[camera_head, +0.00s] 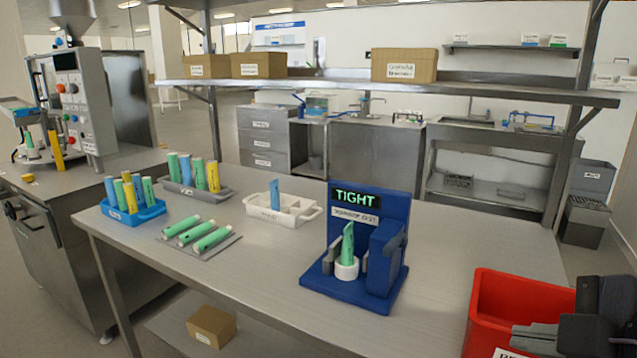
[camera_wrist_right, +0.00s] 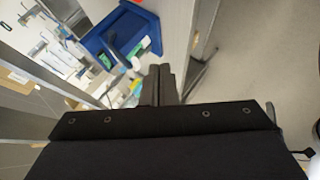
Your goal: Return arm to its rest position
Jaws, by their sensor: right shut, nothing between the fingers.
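My right gripper (camera_head: 527,337) is at the lower right of the head view, over the red bin and partly cut off by the frame edge. In the right wrist view its two dark fingers (camera_wrist_right: 159,84) lie together, shut and empty. The left gripper is in neither view. On the table, a green tube (camera_head: 347,243) stands upright in the white holder of the blue tester (camera_head: 350,298), whose display reads TIGHT.
The red bin (camera_head: 515,292) is at the table's right end. A white tray (camera_head: 300,214) holds one blue tube. A blue rack (camera_head: 147,213) and a grey rack (camera_head: 215,192) hold upright tubes. Green tubes lie on a flat grey tray (camera_head: 217,256). The front middle tabletop is clear.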

